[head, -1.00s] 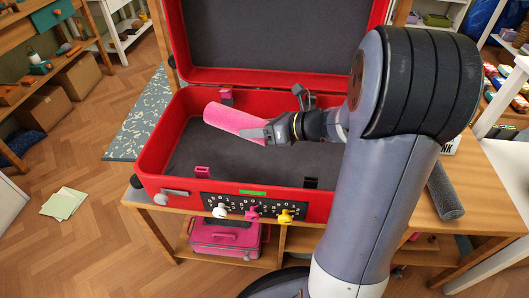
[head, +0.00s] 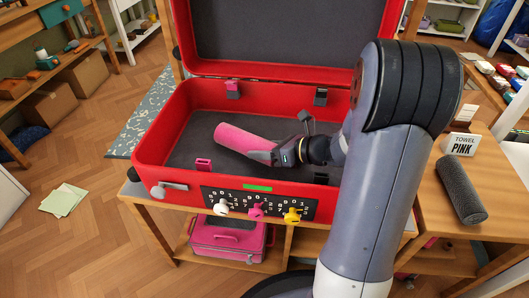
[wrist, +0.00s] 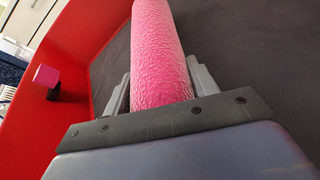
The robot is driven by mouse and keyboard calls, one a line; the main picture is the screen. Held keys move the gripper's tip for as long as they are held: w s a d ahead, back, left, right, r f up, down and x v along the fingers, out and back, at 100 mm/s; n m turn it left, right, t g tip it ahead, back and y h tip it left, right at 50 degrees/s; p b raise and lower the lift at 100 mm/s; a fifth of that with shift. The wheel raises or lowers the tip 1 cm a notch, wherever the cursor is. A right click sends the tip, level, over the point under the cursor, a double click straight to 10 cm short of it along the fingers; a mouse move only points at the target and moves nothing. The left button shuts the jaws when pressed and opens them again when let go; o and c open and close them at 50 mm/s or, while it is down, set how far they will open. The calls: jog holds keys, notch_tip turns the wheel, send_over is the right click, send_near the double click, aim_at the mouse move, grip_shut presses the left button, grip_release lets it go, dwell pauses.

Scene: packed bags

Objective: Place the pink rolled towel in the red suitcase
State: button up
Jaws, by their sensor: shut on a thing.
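The pink rolled towel (head: 243,137) is held in my gripper (head: 268,153), inside the open red suitcase (head: 150,150). In the wrist view the towel (wrist: 160,60) stands between both fingers, and my gripper (wrist: 160,90) is shut on it. The towel lies over the suitcase's dark grey floor, tilted a little in the head view. Whether it touches the floor I cannot tell. The suitcase lid leans open at the back. The suitcase's right side is partly hidden by my arm.
The suitcase stands on a wooden table (head: 420,222). Dials and a latch (head: 168,189) are on the suitcase front. A pink case (head: 228,236) sits on the shelf below.

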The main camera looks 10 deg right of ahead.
jog(key=shift+f, duration=0.1)
jog(key=o, duration=1.1)
jog(key=shift+s+d+r, duration=0.15)
jog(key=shift+d+r, duration=0.05)
jog(key=shift+r, duration=0.15)
jog(key=p+v, duration=0.2)
jog(key=v, duration=0.4)
jog(key=shift+p, duration=0.4)
jog(key=shift+s+d+r, duration=0.1)
jog(key=shift+s+d, duration=0.25)
jog(key=shift+d, duration=0.05)
